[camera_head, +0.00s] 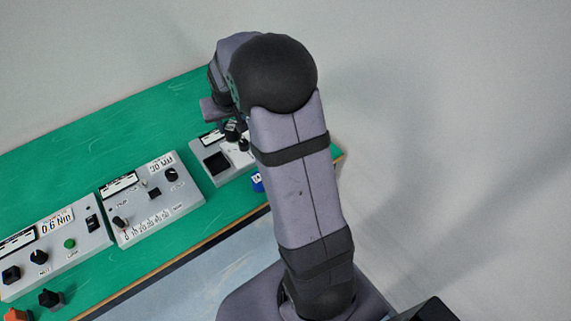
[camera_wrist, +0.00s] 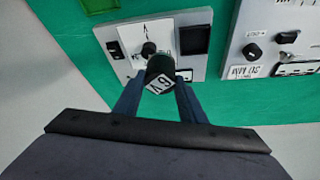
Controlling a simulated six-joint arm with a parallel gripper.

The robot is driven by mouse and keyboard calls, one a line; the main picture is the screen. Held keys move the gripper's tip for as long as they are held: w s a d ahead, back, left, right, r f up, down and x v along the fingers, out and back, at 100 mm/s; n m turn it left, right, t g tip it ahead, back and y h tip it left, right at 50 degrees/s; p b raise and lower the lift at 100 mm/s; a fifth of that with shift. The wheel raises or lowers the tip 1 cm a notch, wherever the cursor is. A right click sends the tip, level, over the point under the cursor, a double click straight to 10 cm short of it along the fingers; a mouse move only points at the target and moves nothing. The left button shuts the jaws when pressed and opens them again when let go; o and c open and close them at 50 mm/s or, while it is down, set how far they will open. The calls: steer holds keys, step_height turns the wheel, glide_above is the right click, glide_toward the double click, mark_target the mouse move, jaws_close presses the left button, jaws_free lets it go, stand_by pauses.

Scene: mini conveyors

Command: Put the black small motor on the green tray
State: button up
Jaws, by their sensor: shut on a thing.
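My gripper (camera_wrist: 158,92) is shut on a black small motor (camera_wrist: 159,66) with a white label, its two dark blue fingers on either side. In the wrist view the motor appears in front of a grey panel with a black square; the gap between them is hard to judge. In the head view my gripper is mostly hidden behind my arm, and a dark shape under it (camera_head: 232,131) looks like the motor. A brighter green flat piece (camera_wrist: 101,5), possibly the green tray, shows at the top left of the wrist view, cut off by the frame.
Grey control panels (camera_head: 187,196) with knobs and displays stand in a row on the green table (camera_head: 120,134). A small blue labelled item (camera_head: 257,183) sits beside my arm. A black item (camera_head: 50,298) and an orange one (camera_head: 17,314) lie at the lower left. The table behind the panels is clear.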

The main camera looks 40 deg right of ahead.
steer(key=s+d+f+m+h+b, duration=0.1)
steer(key=s+d+m, duration=0.1)
steer(key=s+d, duration=0.35)
steer(key=s+d+f+m+g+b, duration=0.1)
steer(key=s+d+m, duration=0.15)
steer(key=d, duration=0.65)
steer(key=s+d+f+m+h+b, duration=0.1)
steer(key=s+d, duration=0.3)
steer(key=d, duration=0.4)
steer(key=a+r+n+y, duration=0.1)
steer(key=a+n+y, duration=0.5)
steer(key=n, duration=1)
steer(key=w+a, duration=0.1)
steer(key=a, duration=0.2)
steer(key=shift+s+f+p, duration=0.1)
steer(key=shift+f+p, duration=1.2)
steer(key=shift+f, duration=3.65)
steer(key=shift+f, duration=0.2)
steer(key=o, duration=1.3)
